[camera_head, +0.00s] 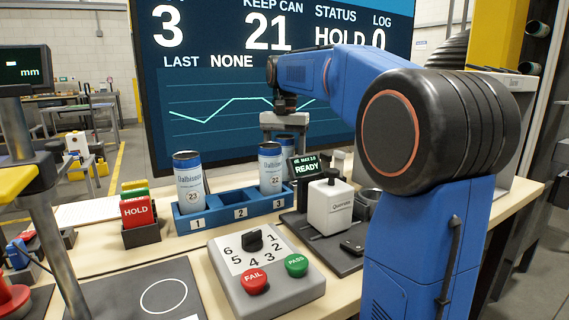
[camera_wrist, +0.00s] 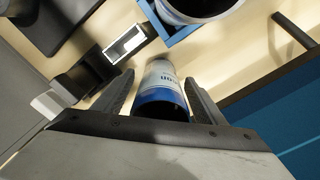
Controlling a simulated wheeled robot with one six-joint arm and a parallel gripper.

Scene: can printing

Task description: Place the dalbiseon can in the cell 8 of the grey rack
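My gripper (camera_head: 285,122) reaches down behind the blue three-cell rack in the head view. In the head view, only a sliver of that can (camera_head: 288,142) shows behind another can. Two blue and white cans whose labels look like dalbiseon stand upright in the blue rack (camera_head: 240,227): one marked 23 (camera_head: 189,185) in cell 1, one marked 22 (camera_head: 269,172) in cell 3. I cannot make out the grey rack with cell 8.
The blue rack's cell 2 (camera_head: 238,198) is empty. A white device (camera_head: 330,207) and a READY display (camera_head: 306,168) stand close to the right. A grey dial box (camera_head: 265,275) with FAIL and PASS buttons sits in front. A HOLD card holder (camera_head: 139,215) is at left.

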